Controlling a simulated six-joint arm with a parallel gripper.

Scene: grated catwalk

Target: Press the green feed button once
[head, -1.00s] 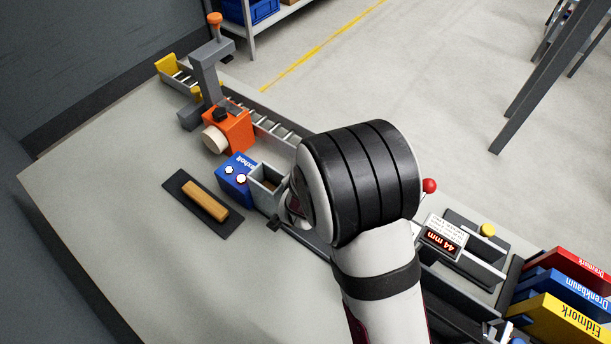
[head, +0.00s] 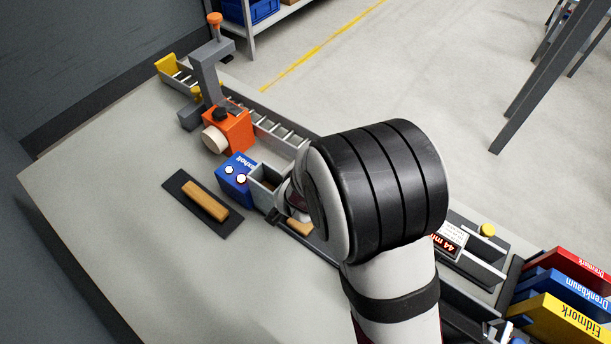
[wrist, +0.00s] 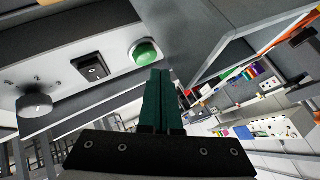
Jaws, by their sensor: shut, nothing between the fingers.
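The green button (wrist: 145,53) is a round domed cap on a pale panel (wrist: 115,45) in the upper middle of the wrist view. My gripper (wrist: 160,72) is shut and empty, its dark green fingers together. The fingertips appear just below and slightly right of the button in the picture; I cannot tell whether they touch it. The button does not show in the head view, where my arm covers much of the machine line. A dark end part of my arm shows beside the grey bin (head: 267,187) there, but the fingertips are not clear.
On the same panel are a black rocker switch (wrist: 90,67) and a grey dial (wrist: 35,103). A grey wall (wrist: 205,40) stands right of the button. The head view shows a blue box (head: 236,176), an orange unit (head: 229,130) and a wooden bar on a dark mat (head: 225,226).

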